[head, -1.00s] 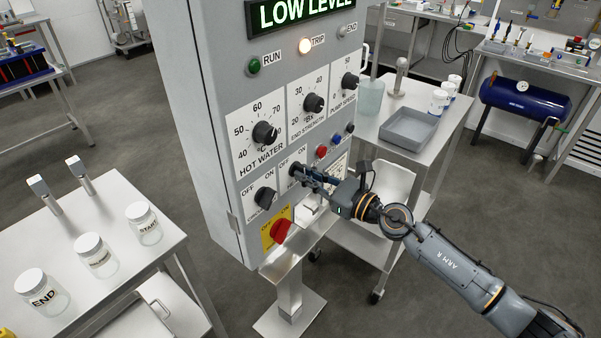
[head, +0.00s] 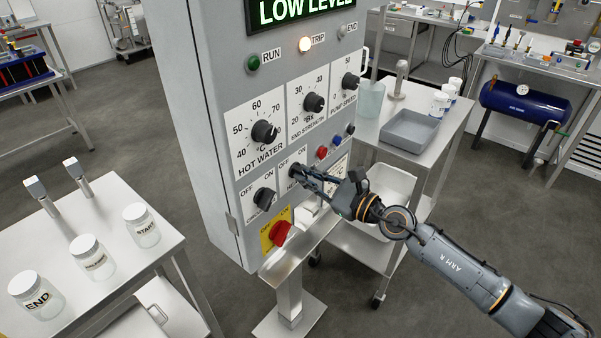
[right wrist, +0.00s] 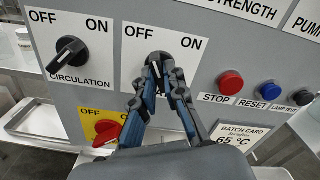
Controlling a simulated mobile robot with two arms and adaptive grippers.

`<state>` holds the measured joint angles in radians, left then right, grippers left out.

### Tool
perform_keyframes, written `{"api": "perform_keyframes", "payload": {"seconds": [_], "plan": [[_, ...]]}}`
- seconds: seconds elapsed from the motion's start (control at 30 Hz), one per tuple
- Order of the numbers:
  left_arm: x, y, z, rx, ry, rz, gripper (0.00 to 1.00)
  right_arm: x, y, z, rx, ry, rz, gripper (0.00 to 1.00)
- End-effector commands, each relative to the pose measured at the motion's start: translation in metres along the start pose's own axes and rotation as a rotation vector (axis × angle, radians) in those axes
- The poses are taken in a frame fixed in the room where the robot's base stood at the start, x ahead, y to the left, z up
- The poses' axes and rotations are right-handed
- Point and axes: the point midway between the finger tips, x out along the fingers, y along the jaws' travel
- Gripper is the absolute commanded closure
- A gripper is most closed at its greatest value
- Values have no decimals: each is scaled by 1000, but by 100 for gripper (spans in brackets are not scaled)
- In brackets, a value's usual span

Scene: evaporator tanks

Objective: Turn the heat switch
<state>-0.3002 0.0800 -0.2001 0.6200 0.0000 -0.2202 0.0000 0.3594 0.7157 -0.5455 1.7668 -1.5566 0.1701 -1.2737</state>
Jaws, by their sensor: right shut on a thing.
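The heat switch (right wrist: 158,60) is a black rotary knob on a white OFF/ON plate on the grey control panel. In the head view, its plate (head: 285,163) is largely covered by my right gripper. My right gripper (right wrist: 160,82) is shut on the knob, its two blue-lined fingers reaching in from below. In the head view the right gripper (head: 302,174) comes in from the right at the panel face. The fingers hide part of the knob and the label under it, so I cannot tell its exact setting. My left gripper is not in view.
Red STOP (right wrist: 231,82) and blue buttons sit right. The lit TRIP lamp (head: 305,45) is above. Steel tables stand on both sides.

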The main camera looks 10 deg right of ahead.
Motion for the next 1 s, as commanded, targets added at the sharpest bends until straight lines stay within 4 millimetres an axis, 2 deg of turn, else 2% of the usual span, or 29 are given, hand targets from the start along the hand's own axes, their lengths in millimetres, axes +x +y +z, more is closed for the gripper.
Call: {"api": "perform_keyframes", "payload": {"seconds": [0.17,0.37,0.53,0.7,0.73,0.83,0.87,1.0], "plan": [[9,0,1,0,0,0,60,0,1,-2,-166,1,2,100],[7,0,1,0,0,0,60,0,1,-1,-169,1,2,100],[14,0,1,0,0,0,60,0,1,-2,-297,1,1,100],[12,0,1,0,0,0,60,0,0,-1,-287,2,1,100],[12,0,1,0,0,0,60,0,0,-1,-286,2,1,87],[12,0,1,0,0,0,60,0,0,-1,-286,1,1,66],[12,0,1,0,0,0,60,0,0,-1,-286,1,1,62],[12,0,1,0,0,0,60,0,0,0,-285,1,1,62]]}}
